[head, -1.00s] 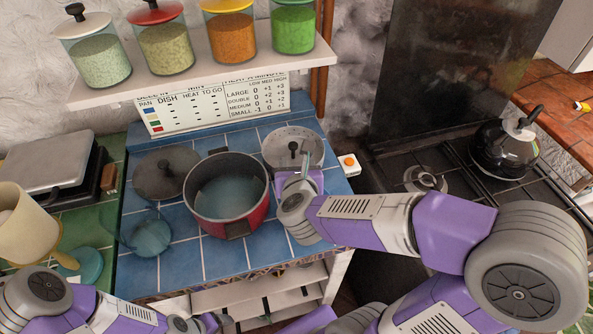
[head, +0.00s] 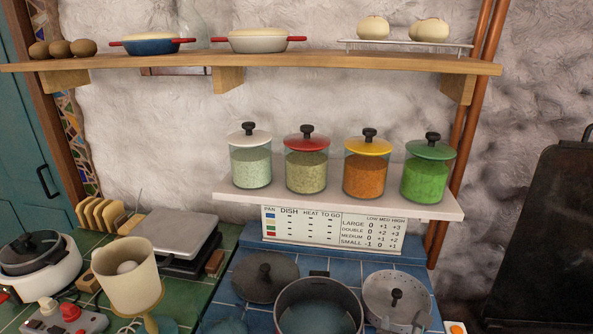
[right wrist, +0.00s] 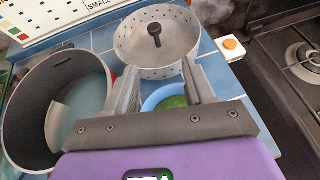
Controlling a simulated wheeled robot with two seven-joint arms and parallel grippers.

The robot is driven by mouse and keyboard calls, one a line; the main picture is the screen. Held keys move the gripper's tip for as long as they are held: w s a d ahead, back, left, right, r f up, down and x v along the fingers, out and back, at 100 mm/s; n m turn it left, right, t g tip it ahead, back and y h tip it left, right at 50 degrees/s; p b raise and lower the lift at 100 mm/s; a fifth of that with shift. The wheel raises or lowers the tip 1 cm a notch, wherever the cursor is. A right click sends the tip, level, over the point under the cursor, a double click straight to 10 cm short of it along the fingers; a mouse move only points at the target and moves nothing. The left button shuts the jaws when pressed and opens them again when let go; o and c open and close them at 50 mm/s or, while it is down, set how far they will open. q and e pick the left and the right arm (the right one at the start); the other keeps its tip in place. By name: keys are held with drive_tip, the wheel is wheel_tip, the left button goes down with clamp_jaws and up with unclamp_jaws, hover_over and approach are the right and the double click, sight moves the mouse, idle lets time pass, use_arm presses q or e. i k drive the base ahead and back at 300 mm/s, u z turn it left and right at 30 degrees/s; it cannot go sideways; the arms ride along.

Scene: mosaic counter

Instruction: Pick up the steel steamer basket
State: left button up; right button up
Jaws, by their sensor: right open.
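The steel steamer basket (head: 385,290) is a grey perforated bowl with a black knob on a central post. It stands on the blue tiles at the lower right of the head view. It also shows at the top middle of the right wrist view (right wrist: 135,48). My right gripper (right wrist: 161,67) is open and empty, its two fingers reaching toward the basket's near rim. One fingertip overlaps the rim in the picture; I cannot tell whether it touches. My left gripper is out of view.
A large pot (head: 320,305) stands close left of the basket, with a dark lid (head: 265,277) behind it. A blue bowl with green inside (right wrist: 165,97) lies below my right fingers. A white block with an orange button (right wrist: 228,47) is at right. A shelf with jars (head: 340,203) hangs above.

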sight(394, 302)
drive_tip(key=k, duration=0.9)
